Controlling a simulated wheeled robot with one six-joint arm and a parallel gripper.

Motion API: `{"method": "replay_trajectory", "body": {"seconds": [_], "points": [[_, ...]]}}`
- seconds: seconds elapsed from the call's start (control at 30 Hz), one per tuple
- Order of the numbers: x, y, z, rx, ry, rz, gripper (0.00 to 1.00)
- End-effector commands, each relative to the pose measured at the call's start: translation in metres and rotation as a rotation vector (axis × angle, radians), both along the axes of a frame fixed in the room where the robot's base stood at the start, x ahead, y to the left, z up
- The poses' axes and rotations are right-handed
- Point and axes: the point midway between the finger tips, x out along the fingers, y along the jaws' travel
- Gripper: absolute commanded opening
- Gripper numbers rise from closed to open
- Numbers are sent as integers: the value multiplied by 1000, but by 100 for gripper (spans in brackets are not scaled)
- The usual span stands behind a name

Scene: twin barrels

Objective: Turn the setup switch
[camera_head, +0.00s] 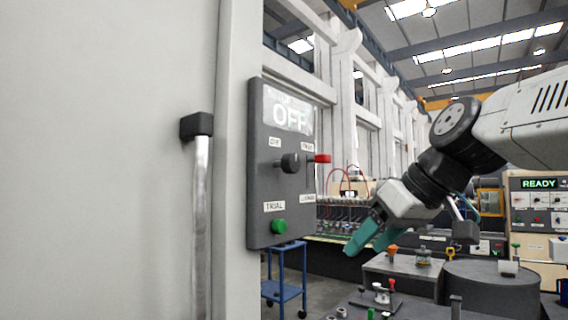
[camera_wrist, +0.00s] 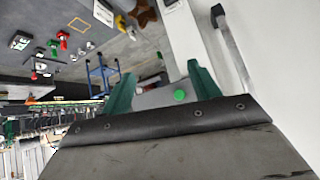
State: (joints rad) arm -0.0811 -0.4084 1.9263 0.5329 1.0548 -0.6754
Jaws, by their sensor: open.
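A dark grey control panel (camera_head: 262,222) is mounted at the edge of a pale wall, with a lit display reading OFF (camera_head: 290,116). A black knob (camera_head: 290,162) on it, beside a red-tipped lever (camera_head: 321,158), looks like the setup switch; its label is too small to read surely. A green button (camera_head: 279,226) labelled TRIAL is below. My gripper (camera_head: 370,240) is open and empty, to the right of the panel and apart from it, fingers pointing down-left. In the wrist view the green button (camera_wrist: 179,95) shows between the teal fingers (camera_wrist: 162,88); the knob is not visible there.
A vertical metal handle (camera_head: 201,220) stands out from the wall left of the panel. A blue trolley (camera_head: 284,285) is on the floor below. A bench with small fixtures (camera_head: 380,298) and a dark round drum (camera_head: 490,285) lie below my arm. A READY console (camera_head: 538,200) stands far right.

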Motion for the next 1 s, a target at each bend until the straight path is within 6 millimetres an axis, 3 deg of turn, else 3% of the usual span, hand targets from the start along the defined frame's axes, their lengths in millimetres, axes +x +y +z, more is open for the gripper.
{"method": "replay_trajectory", "body": {"seconds": [0.03, 0.1, 0.2, 0.3, 0.43, 0.8, 1.0], "points": [[27, 18, 36, 32, -93, 66, 61], [52, 38, 80, 68, -219, 144, 61], [77, 58, 126, 101, -359, 218, 61], [89, 70, 153, 120, -442, 260, 61], [98, 79, 161, 127, -479, 276, 61], [130, 119, 140, 126, -477, 276, 61], [139, 128, 135, 125, -479, 273, 61]]}}
